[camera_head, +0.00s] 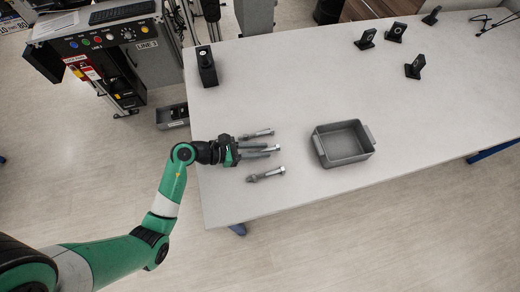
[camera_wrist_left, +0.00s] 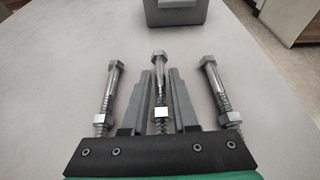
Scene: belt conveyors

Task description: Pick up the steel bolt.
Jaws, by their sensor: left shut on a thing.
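Three steel bolts lie side by side near the left edge of the grey table. In the head view one bolt (camera_head: 258,133) is behind my left gripper (camera_head: 264,150) and another (camera_head: 266,174) is in front of it. My left gripper is shut on the middle bolt (camera_wrist_left: 159,85), which runs lengthwise between its two grey fingers (camera_wrist_left: 162,95) in the left wrist view. The other bolts show apart from the fingers, one on the left (camera_wrist_left: 109,95) and one on the right (camera_wrist_left: 218,90). I cannot tell whether the held bolt touches the table. My right gripper is out of view.
A grey open bin (camera_head: 344,161) stands on the table (camera_head: 300,80) to the right of the bolts and looks empty. A black device (camera_head: 206,68) stands at the left edge. Several small black stands (camera_head: 366,39) are at the back. The table between bolts and bin is clear.

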